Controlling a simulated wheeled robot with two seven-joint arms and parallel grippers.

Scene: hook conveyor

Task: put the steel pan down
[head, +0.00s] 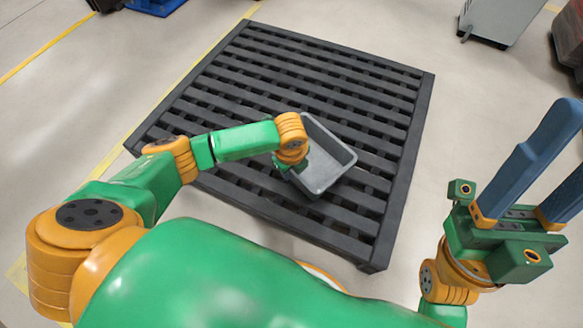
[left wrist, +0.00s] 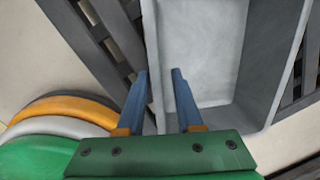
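The steel pan (head: 328,160) is a grey, rectangular, open-topped tray over the right middle of the dark slatted pallet. It looks empty, though my left wrist covers its left side in the head view. In the left wrist view the pan (left wrist: 200,50) fills the upper middle and right. My left gripper (left wrist: 159,75) has its two blue fingers apart, with the pan's near side wall running between them. A gap shows between the wall and the right finger. My right gripper (head: 574,145) is open and empty at the right, away from the pan.
The dark pallet (head: 392,222) lies on a pale floor, with bare slats around the pan. A yellow floor line (head: 185,78) runs along its left side. A grey cabinet (head: 497,18) stands at the top right. The floor right of the pallet is clear.

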